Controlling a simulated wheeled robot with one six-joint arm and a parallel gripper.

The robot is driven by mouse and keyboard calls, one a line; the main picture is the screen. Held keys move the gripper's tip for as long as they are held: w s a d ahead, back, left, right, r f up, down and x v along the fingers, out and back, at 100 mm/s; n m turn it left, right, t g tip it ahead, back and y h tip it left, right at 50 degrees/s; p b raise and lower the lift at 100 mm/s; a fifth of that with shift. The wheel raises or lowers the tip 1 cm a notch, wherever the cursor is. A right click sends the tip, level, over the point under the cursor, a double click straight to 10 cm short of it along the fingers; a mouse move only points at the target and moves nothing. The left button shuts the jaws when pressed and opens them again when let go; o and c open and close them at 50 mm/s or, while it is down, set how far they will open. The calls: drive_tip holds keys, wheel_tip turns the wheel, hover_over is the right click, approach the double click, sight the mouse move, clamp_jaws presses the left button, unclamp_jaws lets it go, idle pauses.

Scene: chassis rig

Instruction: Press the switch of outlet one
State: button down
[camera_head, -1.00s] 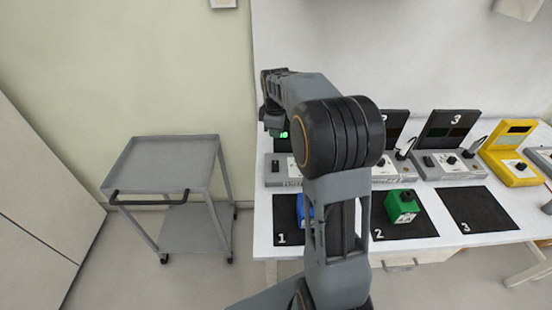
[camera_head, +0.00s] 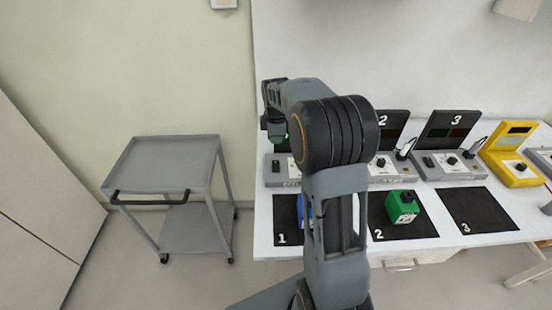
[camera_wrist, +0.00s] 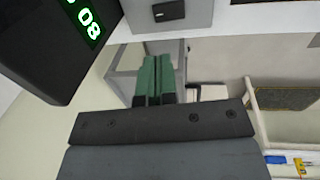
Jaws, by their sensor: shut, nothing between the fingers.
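The outlet one unit is a grey box (camera_head: 282,172) at the left end of the bench, partly hidden behind my arm. Its black rocker switch shows at the top of the wrist view (camera_wrist: 168,11), on the grey housing. Its dark panel with lit green digits (camera_wrist: 88,22) fills the upper left there. My gripper (camera_head: 280,138) hangs above and behind the box, in front of the dark panel. In the wrist view its green fingers (camera_wrist: 157,62) are together and empty. Their tips point towards the switch, with a visible gap in the picture; I cannot tell the depth.
Outlet units two (camera_head: 385,165) and three (camera_head: 450,165) stand to the right, then a yellow device (camera_head: 512,160). A blue block (camera_head: 302,210) on mat 1 is mostly hidden by my arm; a green block (camera_head: 402,207) sits on mat 2. A grey cart (camera_head: 165,160) stands left.

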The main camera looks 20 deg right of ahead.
sight(275, 163)
drive_tip(key=f, duration=0.3)
drive_tip(key=w+f+p, duration=0.1)
drive_tip(key=f, duration=0.7)
drive_tip(key=shift+w+d+f, duration=0.1)
drive_tip(key=shift+w+d, duration=0.1)
drive_tip(key=shift+d, duration=0.1)
drive_tip(key=shift+a, duration=0.1)
